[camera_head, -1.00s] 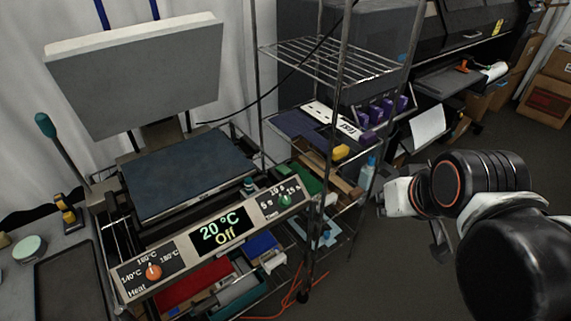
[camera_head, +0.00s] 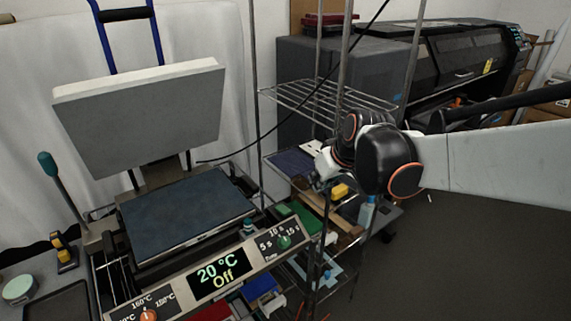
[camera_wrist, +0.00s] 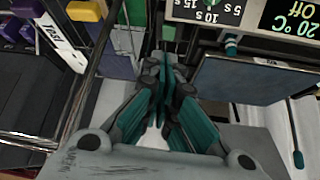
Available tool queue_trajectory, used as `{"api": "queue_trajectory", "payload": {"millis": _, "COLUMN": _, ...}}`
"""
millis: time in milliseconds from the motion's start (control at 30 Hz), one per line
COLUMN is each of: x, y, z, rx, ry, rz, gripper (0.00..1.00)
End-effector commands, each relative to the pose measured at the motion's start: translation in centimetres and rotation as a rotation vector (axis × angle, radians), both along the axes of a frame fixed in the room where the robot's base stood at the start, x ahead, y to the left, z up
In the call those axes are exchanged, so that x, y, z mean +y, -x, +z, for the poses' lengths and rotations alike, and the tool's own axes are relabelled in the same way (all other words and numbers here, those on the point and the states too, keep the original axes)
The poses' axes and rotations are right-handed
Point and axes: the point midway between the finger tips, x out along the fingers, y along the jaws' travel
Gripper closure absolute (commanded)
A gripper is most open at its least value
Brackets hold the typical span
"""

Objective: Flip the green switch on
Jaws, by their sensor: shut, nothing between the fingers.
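The heat press has a front panel (camera_head: 170,293) with a display reading "20 °C Off". A small green switch-like piece (camera_head: 248,227) stands behind the panel, by the press bed's right front corner. It also shows in the wrist view (camera_wrist: 168,32), ahead of my fingers. A separate green knob (camera_head: 285,241) sits on the timer dial at the panel's right. My gripper (camera_wrist: 166,68) is shut and empty, its teal fingers together. In the head view, my wrist is above and right of the panel, apart from it; the fingertips are hard to make out there.
The press's grey upper plate (camera_head: 145,115) is raised over its dark bed (camera_head: 185,218). A wire shelf rack (camera_head: 325,103) with thin metal posts stands close to my wrist. A lever with a teal handle (camera_head: 48,165) rises at the left. Open floor lies at the right.

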Motion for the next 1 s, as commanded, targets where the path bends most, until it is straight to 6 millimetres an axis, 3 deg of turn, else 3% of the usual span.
{"api": "queue_trajectory", "payload": {"millis": 200, "x": 3.0, "y": -4.4, "z": -2.7, "rx": -0.002, "ry": -0.003, "rz": 0.090, "gripper": 1.00}}
{"api": "queue_trajectory", "payload": {"millis": 400, "x": 4.7, "y": -6.7, "z": -4.7, "rx": -0.004, "ry": -0.004, "rz": 0.145, "gripper": 1.00}}
{"api": "queue_trajectory", "payload": {"millis": 1000, "x": 5.5, "y": -7.6, "z": -5.8, "rx": -0.006, "ry": -0.005, "rz": 0.167, "gripper": 1.00}}
